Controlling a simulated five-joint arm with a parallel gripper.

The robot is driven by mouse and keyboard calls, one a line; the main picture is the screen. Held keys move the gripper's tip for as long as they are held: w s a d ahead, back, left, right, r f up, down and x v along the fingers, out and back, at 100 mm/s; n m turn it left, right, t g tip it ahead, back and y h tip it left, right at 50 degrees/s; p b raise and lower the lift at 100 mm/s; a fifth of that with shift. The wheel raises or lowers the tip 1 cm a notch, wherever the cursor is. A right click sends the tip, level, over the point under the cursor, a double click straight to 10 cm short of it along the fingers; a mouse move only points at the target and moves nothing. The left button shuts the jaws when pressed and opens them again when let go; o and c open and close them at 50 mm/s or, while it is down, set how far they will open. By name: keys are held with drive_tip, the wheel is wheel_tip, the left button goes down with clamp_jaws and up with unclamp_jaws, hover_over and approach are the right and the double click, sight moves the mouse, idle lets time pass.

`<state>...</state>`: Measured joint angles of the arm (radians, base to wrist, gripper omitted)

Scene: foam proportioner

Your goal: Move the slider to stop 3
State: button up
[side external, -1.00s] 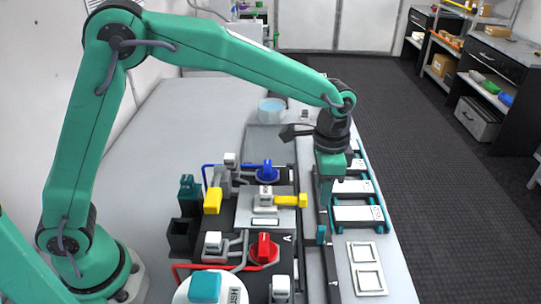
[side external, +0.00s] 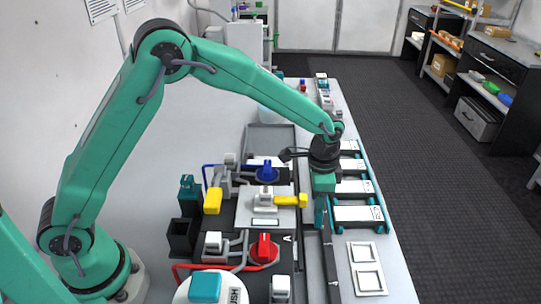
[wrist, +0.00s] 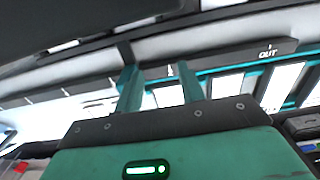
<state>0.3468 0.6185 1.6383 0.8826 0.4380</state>
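The slider's long dark track (side external: 329,262) runs along the right side of the black panel. It also crosses the wrist view as a dark bar (wrist: 225,55) with "OUT" near its right end. My gripper (side external: 320,222) points down over the track in the side view. In the wrist view, the two teal fingers of my gripper (wrist: 158,82) stand apart with a clear gap, and their tips are at the bar. I cannot make out the slider's knob apart from the fingers. I cannot tell whether they touch it. The stop marks are not readable.
A red knob (side external: 264,248), a blue knob (side external: 267,171) and a yellow lever (side external: 213,200) stand on the panel left of the track. Teal-edged racks with white plates (side external: 358,214) lie close on its right. White square frames (side external: 367,279) lie nearer the camera.

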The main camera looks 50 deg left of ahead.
drive_tip(key=w+a, duration=0.1)
drive_tip(key=w+a+f, duration=0.1)
drive_tip(key=shift+w+a, duration=0.25)
drive_tip(key=shift+a, duration=0.05)
wheel_tip(320, 180, up, 8)
idle(0.4)
drive_tip(key=shift+d, duration=0.1)
drive_tip(key=s+d+m, duration=0.1)
drive_tip(key=m, duration=0.5)
drive_tip(key=s+d+m, duration=0.1)
drive_tip(key=m, duration=0.5)
drive_tip(key=s+d+m, duration=0.1)
drive_tip(key=m, duration=0.5)
drive_tip(key=shift+f, duration=3.9)
